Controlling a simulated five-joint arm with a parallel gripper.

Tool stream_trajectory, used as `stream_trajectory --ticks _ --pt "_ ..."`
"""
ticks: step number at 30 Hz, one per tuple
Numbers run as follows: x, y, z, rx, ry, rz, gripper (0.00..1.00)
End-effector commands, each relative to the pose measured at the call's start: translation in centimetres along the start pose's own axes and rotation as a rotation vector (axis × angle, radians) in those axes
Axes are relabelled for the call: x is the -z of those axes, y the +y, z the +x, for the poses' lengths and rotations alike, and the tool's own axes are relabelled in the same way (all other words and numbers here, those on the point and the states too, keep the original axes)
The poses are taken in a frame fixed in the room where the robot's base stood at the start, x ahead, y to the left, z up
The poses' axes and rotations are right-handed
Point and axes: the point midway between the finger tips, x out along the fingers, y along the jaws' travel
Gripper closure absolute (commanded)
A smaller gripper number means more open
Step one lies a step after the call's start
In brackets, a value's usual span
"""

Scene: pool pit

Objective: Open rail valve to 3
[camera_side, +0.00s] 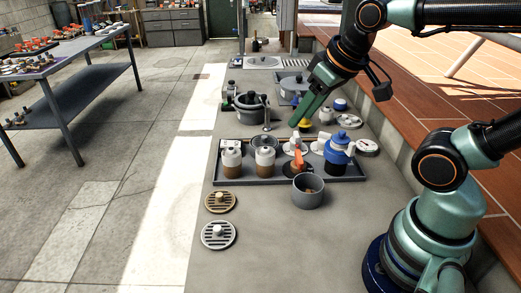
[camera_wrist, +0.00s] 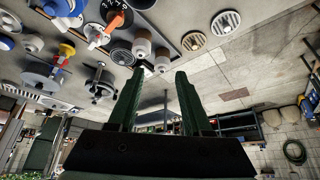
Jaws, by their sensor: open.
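A valve with an orange handle (camera_side: 298,158) stands on the grey tray (camera_side: 232,182), between a brown-bottomed bottle and a blue-topped jar. The orange handle (camera_wrist: 106,28) also shows in the upper left of the wrist view. My gripper (camera_side: 297,122) is above the area behind the tray, apart from the orange handle. In the wrist view my gripper (camera_wrist: 158,82) has its two green fingers spread, with nothing between them.
Two bottles (camera_side: 231,160) and a blue-topped jar (camera_side: 338,155) flank the orange handle. A grey pot (camera_side: 308,191) stands close in front. Two round grates (camera_side: 218,235) lie at front left. A larger pot (camera_side: 250,107) and a yellow piece (camera_side: 305,123) are behind.

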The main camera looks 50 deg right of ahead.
Motion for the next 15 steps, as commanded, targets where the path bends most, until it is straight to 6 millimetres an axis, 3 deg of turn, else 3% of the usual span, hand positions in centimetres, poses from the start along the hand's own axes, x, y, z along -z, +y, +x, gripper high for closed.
stream_trajectory --ticks 8,15 --pt "2.2 3.1 2.3 -0.05 -0.145 0.217 0.5" --pt "3.7 7.4 6.3 -0.114 -0.301 0.476 0.5"
